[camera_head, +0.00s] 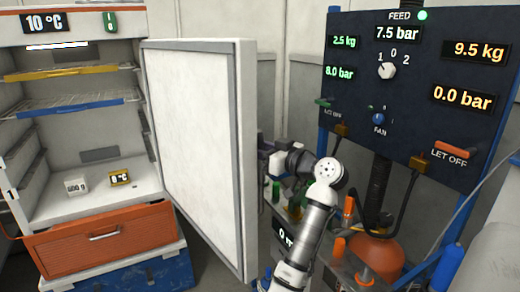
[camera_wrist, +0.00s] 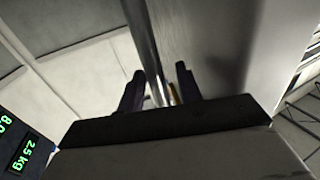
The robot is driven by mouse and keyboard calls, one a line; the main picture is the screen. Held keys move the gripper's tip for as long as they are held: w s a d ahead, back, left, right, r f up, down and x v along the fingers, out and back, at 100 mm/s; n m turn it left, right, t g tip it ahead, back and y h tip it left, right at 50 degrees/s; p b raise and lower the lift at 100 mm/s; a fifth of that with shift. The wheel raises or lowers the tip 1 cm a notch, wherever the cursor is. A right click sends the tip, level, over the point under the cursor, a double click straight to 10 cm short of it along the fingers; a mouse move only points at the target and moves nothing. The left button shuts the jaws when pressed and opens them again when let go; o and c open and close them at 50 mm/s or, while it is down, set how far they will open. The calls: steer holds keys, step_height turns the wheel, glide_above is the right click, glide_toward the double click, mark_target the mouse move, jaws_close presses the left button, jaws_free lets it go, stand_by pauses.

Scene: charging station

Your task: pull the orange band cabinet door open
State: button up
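The white cabinet (camera_head: 75,150) stands at the left with its interior in view. Its white door (camera_head: 195,150) is swung out wide to the right, inner face toward me. An orange-red band shows along the top edge. My gripper (camera_head: 266,153) is at the door's far side, near its free edge; its fingertips are hidden there.
Inside the cabinet are wire shelves and small blocks (camera_head: 76,186). An orange drawer (camera_head: 105,240) is below. A dark gauge panel (camera_head: 410,85) stands at the right, with an orange tank (camera_head: 378,255) and a cluttered rack beneath, close to my arm.

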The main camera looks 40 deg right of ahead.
steer(key=shift+s+d, duration=0.1)
steer(key=shift+s, duration=0.05)
steer(key=s+d+b, duration=0.2)
steer(key=s+b, duration=0.2)
steer(key=s, duration=0.9)
steer(key=shift+s, duration=0.25)
